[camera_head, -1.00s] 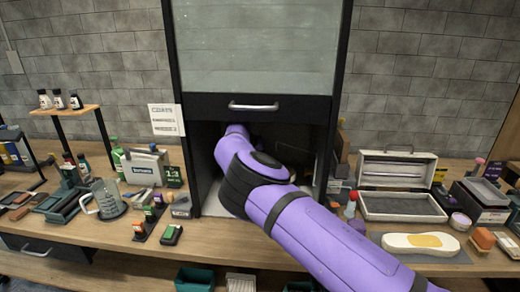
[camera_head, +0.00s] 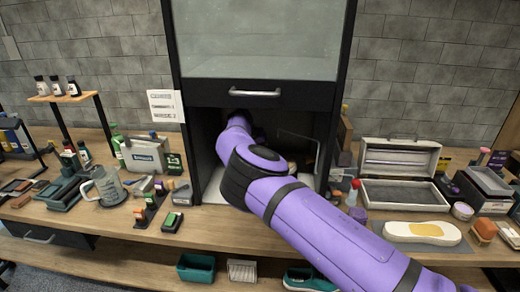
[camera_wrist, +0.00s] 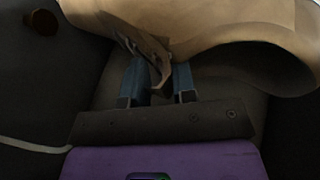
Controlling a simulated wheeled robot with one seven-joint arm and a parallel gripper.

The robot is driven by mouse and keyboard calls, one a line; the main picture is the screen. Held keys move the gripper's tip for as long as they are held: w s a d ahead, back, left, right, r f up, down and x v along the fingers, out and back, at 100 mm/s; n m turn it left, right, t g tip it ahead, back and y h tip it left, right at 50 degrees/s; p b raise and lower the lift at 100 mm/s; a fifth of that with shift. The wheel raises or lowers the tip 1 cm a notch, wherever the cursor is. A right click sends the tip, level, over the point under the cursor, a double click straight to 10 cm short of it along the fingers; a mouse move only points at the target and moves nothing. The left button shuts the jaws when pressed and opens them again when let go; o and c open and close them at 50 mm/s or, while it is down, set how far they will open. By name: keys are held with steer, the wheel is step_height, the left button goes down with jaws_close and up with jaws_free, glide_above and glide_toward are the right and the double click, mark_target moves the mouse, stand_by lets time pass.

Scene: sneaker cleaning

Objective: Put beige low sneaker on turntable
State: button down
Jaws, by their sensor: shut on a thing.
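The beige low sneaker (camera_wrist: 215,28) fills the top of the wrist view, with its lace and opening edge near my fingers. My gripper (camera_wrist: 160,78), with two blue fingers, is shut on the sneaker's edge. In the head view my arm reaches into the open-fronted cabinet (camera_head: 201,150), under its raised glass door. My gripper is hidden there behind the arm. A small tan patch (camera_head: 292,167) shows inside, perhaps part of the sneaker. The turntable cannot be made out clearly; a dark surface lies below the sneaker in the wrist view.
The cabinet's side walls and raised door (camera_head: 256,93) closely frame my arm. A measuring jug (camera_head: 108,187) and bottles stand left.

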steer(key=shift+f, duration=0.35)
steer(key=c, duration=0.8)
jaws_free()
steer(key=shift+c, duration=0.2)
steer(key=shift+s+a+r, duration=0.1)
steer(key=shift+r, duration=0.1)
steer(key=shift+v, duration=1.1)
steer(key=s+a, duration=0.8)
steer(key=s, duration=0.1)
steer(key=shift+a, duration=0.15)
